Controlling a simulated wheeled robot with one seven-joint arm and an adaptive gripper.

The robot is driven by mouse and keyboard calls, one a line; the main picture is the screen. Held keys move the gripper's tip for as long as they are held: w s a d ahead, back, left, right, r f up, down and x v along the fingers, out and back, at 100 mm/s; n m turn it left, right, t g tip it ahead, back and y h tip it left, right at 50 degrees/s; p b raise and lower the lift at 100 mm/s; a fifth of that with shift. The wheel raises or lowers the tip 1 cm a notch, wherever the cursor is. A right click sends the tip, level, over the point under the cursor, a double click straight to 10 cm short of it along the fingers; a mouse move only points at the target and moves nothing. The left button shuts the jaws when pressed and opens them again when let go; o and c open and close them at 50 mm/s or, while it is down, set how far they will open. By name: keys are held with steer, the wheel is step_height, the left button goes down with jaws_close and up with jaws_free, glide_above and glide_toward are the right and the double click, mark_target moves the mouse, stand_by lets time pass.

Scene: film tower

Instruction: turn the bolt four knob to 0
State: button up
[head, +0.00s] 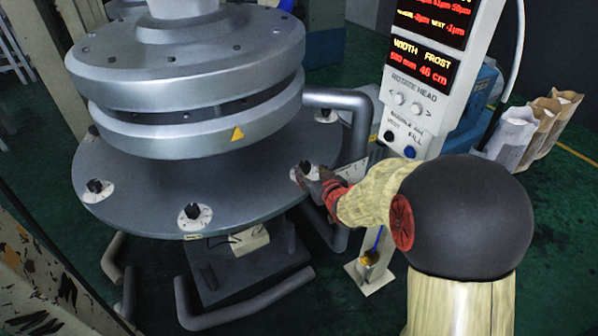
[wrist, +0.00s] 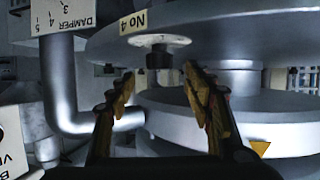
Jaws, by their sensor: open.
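The bolt four knob is a small black knob (wrist: 158,57) on a pale round dial, on the flange plate beside a yellow "No 4" label (wrist: 135,22) in the wrist view. In the head view its dial (head: 297,174) is partly hidden by my gripper (head: 309,180) at the plate's right front. My gripper is open in the wrist view (wrist: 158,82), one finger on each side of the knob's line. The knob appears between and just beyond the fingertips. I cannot tell whether they touch it. The knob's pointer and dial marks are too small to read.
Similar knobs (head: 192,213) sit around the wide grey plate (head: 140,196). A heavy ring (head: 190,120) with a warning triangle rises above it. Bent grey pipes (head: 345,100) pass behind and below. A white control panel (head: 415,105) stands to the right, close to my arm.

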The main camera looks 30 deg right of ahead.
mark_target(306, 167)
steer(key=b+x, duration=0.2)
steer(key=x, duration=0.5)
steer(key=shift+w+b, duration=0.35)
steer(key=c, duration=0.3)
steer(key=c, duration=0.8)
steer(key=shift+c, duration=0.3)
